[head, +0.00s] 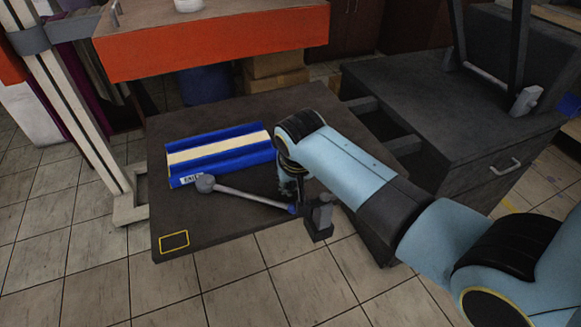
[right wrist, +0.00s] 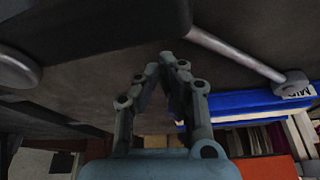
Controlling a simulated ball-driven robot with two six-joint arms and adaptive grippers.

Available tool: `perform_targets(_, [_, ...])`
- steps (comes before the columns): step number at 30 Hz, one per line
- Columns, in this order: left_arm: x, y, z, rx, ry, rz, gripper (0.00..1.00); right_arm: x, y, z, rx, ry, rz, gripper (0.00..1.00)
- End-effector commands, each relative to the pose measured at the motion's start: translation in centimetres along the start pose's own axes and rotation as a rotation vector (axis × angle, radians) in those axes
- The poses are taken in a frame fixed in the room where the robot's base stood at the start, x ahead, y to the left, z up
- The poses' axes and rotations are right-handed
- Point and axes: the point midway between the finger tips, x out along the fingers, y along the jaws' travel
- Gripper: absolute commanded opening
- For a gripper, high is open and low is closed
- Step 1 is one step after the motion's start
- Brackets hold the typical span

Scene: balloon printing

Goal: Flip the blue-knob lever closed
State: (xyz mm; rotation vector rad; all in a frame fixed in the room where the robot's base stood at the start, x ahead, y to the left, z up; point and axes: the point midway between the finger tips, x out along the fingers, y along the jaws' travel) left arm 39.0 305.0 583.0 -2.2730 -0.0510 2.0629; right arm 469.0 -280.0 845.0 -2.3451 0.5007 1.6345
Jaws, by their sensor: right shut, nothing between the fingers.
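A lever lies low and slanted across the dark table. Its grey rod (head: 245,195) runs from a grey ball knob (head: 205,183) at the left to a small blue part (head: 292,208) at the right, close to a dark upright block (head: 321,218). The rod also shows in the right wrist view (right wrist: 238,54), with the grey knob (right wrist: 292,84) at its right end. My right gripper (head: 289,189) is shut and empty, just above the blue end; it is partly hidden by its wrist. In the right wrist view its fingertips (right wrist: 171,62) meet, apart from the rod. My left gripper is out of view.
A blue and cream tray (head: 218,149) with a small label lies behind the lever on the dark table (head: 185,222). An orange-edged worktop (head: 215,42) overhangs the back left. A dark cabinet (head: 500,120) stands at the right. The table's front left is clear.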

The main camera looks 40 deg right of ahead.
Motion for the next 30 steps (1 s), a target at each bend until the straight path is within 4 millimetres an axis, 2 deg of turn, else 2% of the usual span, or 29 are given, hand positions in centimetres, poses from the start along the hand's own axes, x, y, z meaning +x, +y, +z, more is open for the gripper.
perform_targets(5, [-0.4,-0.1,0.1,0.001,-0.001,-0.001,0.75,-0.2,0.0,1.1,0.000,-0.001,-0.001,0.00])
perform_targets(15, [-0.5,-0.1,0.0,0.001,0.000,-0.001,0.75,-0.2,0.0,1.2,0.000,-0.001,0.000,0.00])
perform_targets(23, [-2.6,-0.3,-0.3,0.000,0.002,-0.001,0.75,-1.3,-0.9,3.1,0.001,-0.003,0.000,0.00])
perform_targets(30, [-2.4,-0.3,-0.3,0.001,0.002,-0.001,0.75,-1.0,-1.0,3.3,0.001,-0.001,0.001,0.00])
